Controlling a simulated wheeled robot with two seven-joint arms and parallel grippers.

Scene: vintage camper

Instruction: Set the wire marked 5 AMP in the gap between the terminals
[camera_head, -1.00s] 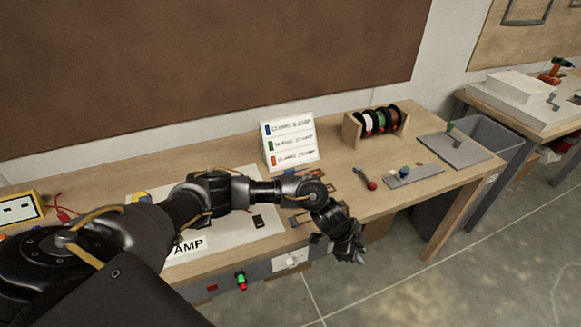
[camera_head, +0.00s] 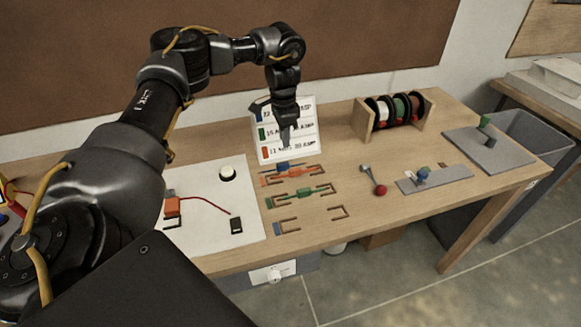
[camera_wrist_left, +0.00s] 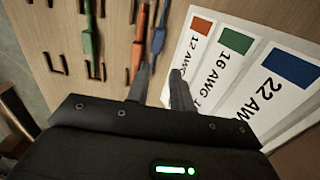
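The blue wire (camera_head: 289,166) lies at the back of a rack of brown holders, behind the orange wire (camera_head: 291,178) and the green wire (camera_head: 300,196). All three show in the left wrist view, the blue one (camera_wrist_left: 160,32) nearest my fingers. My left gripper (camera_head: 287,140) points down in front of the label card (camera_head: 307,130), above and behind the blue wire. Its fingers (camera_wrist_left: 162,72) are apart and empty. The card has blue, green and orange rows; my gripper covers part of it. A black terminal-like block (camera_head: 236,225) stands on the white board (camera_head: 215,245); my arm hides the board's left part. My right gripper is out of view.
A red-knobbed lever (camera_head: 375,183), a grey switch plate (camera_head: 440,178) and a spool rack (camera_head: 395,122) stand to the right. A red lead (camera_head: 205,201) crosses the white board.

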